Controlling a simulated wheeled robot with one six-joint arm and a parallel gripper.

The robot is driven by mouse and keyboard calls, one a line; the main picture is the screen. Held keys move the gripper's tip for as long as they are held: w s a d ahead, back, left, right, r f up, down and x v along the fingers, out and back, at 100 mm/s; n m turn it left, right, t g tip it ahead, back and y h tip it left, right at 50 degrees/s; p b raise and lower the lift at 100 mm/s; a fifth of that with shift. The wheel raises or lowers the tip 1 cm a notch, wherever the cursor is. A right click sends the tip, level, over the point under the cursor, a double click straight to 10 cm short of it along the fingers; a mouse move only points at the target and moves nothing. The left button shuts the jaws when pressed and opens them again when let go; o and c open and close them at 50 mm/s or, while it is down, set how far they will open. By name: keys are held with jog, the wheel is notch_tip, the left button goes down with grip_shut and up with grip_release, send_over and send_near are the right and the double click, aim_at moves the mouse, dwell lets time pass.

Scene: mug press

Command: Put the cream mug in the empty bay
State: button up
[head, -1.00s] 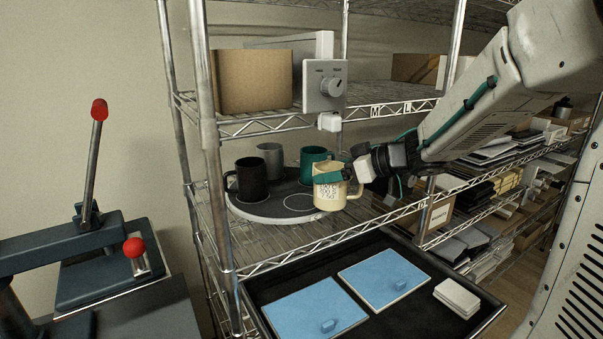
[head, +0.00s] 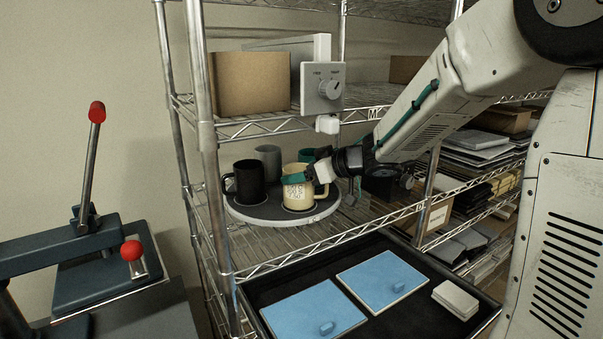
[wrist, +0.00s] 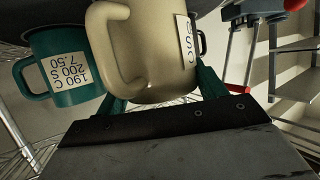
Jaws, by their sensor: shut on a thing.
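The cream mug (head: 296,192) is upright at the front right of the round grey tray (head: 262,219), with a printed label on its side. My gripper (head: 308,177) reaches in from the right and is shut on it. In the wrist view the cream mug (wrist: 140,50) fills the space between the green fingers. The mug hides most of the front bay, and I cannot tell whether its base touches the tray. A black mug (head: 246,184), a grey mug (head: 268,160) and a mostly hidden green mug (head: 308,154) stand in other bays. The green mug (wrist: 62,62) is close beside it in the wrist view.
The tray sits on a wire shelf with a post (head: 211,190) at its left. A control box (head: 322,88) and its white part (head: 327,124) hang above. A drawer with blue pads (head: 312,309) is below. A press with red knobs (head: 132,250) stands left.

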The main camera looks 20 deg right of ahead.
jog(key=shift+f, duration=0.1)
jog(key=o, duration=1.2)
jog(key=shift+s+d+r, duration=0.15)
jog(key=shift+s+r, duration=0.05)
jog(key=shift+r, duration=0.05)
jog(key=v, duration=1.1)
jog(key=shift+s, duration=0.2)
jog(key=shift+d, duration=0.15)
